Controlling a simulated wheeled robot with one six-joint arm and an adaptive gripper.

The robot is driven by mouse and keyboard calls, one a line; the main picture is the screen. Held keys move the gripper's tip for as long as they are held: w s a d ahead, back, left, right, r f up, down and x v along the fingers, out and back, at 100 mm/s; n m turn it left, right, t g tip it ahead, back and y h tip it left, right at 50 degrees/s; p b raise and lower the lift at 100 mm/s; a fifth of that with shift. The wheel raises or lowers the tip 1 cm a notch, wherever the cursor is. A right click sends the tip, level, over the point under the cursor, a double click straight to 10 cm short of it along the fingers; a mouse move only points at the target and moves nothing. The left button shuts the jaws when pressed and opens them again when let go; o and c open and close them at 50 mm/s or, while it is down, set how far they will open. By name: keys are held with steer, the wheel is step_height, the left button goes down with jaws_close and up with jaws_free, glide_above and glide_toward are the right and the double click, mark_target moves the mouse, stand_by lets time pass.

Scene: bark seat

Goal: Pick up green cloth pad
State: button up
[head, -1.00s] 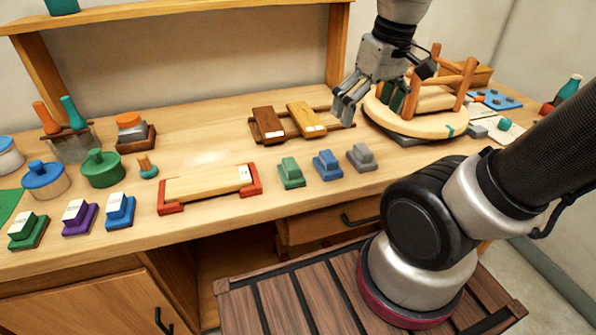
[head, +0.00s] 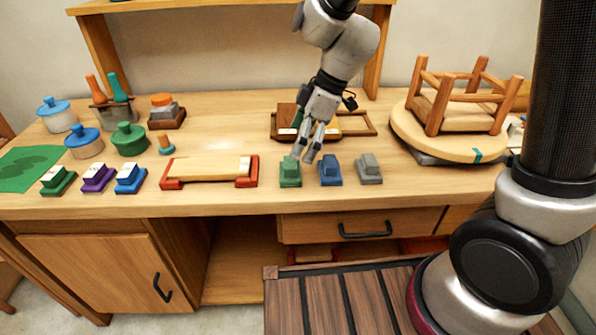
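A small stepped green pad (head: 290,173) sits near the front edge of the bench, at the left end of a row with a blue pad (head: 330,170) and a grey pad (head: 369,168). I take this green one as the green cloth pad; I cannot tell its material. My gripper (head: 305,157) points down just above and behind it, slightly to its right. Its fingers are apart with nothing seen between them. One finger overlaps the green pad's upper edge in the picture; I cannot tell whether they touch.
A brown tray (head: 357,122) with blocks lies behind my gripper. A red-ended wooden board (head: 209,169) lies left. Farther left are labelled green (head: 57,182), purple (head: 98,179) and blue (head: 130,180) blocks. An upturned stool (head: 456,97) stands on a round board at right.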

mark_target(291, 162)
steer(key=shift+f+n, duration=0.1)
steer(key=shift+n, duration=0.2)
steer(key=shift+a+f, duration=0.1)
steer(key=shift+f, duration=0.2)
steer(key=x, duration=0.4)
steer(key=w+x, duration=0.1)
steer(key=x, duration=0.2)
steer(key=c, duration=1.1)
